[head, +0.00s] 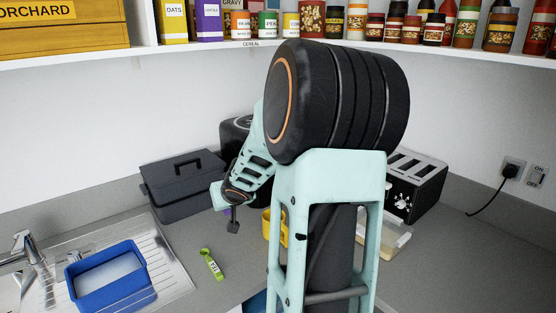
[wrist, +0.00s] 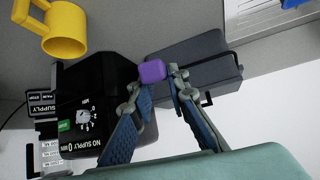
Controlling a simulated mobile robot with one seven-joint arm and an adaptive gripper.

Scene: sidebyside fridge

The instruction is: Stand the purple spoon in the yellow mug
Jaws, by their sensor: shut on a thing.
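My gripper (head: 233,226) is above the counter, left of the yellow mug (head: 272,230). In the wrist view my gripper (wrist: 160,82) is shut on the purple spoon (wrist: 152,71). Only a blunt purple end of the spoon shows between the fingertips; the rest is hidden. The yellow mug in the wrist view (wrist: 66,32) is at the upper left, apart from the spoon, its handle to the left. In the head view my arm hides part of the mug.
A green labelled utensil (head: 211,264) lies on the counter. A blue basin (head: 110,276) stands at the sink, left. A dark lidded box (head: 183,188) and a black appliance (wrist: 105,85) stand behind. A toaster (head: 418,183) stands right. A shelf (head: 235,46) hangs above.

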